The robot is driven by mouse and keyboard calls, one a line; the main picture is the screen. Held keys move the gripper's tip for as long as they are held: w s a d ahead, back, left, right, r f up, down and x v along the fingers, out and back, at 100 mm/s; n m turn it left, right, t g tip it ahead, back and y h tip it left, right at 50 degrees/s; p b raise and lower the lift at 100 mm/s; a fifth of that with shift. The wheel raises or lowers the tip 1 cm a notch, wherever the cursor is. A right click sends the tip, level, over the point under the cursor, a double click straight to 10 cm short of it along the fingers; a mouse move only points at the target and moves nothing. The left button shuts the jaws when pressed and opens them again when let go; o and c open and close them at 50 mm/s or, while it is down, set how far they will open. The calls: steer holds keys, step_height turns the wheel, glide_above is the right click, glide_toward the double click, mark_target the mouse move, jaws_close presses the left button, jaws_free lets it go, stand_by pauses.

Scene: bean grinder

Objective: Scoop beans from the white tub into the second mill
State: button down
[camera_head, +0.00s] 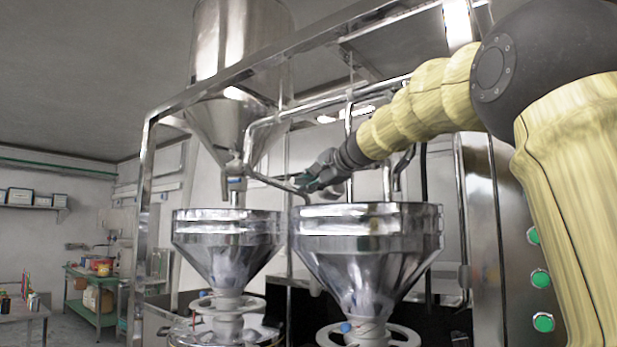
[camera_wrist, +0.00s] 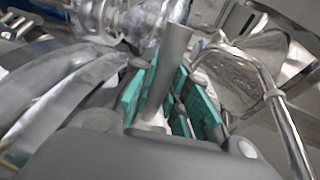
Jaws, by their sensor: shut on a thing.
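My gripper (camera_head: 318,178) is above the mills, at the height of the pipes and over the gap between the two hoppers. In the wrist view its teal finger pads (camera_wrist: 172,98) are shut on a grey tapered handle (camera_wrist: 174,50). I take it for the scoop's handle; no scoop bowl or beans can be made out. Two steel mill hoppers stand below, a left one (camera_head: 226,245) and a right one (camera_head: 366,250). Which is the second mill cannot be told from the frames. The insides of both hoppers are hidden. The white tub is not in view.
A steel frame (camera_head: 148,185) and bent pipes (camera_head: 262,130) surround my arm closely; a curved pipe (camera_wrist: 275,95) passes right of the fingers. A large steel tank (camera_head: 240,50) hangs behind. Green buttons (camera_head: 541,279) sit on the right panel. A green shelf (camera_head: 98,272) stands far left.

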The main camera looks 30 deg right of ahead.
steer(key=shift+r+g+p, duration=0.25)
steer(key=shift+g+p, duration=1.25)
steer(key=shift+p, duration=4.7)
steer(key=g+p, duration=0.4)
steer(key=p, duration=1.3)
steer(key=shift+r+h, duration=0.15)
steer(key=shift+h, duration=0.25)
steer(key=shift+g+p, duration=0.3)
steer(key=shift+g, duration=0.1)
steer(key=shift+g+p, duration=0.4)
steer(key=shift+p, duration=0.2)
steer(key=shift+w+g, duration=0.1)
steer(key=shift+g, duration=0.3)
steer(key=shift+g+h, duration=0.4)
steer(key=shift+g, duration=1.2)
steer(key=shift+a, duration=0.1)
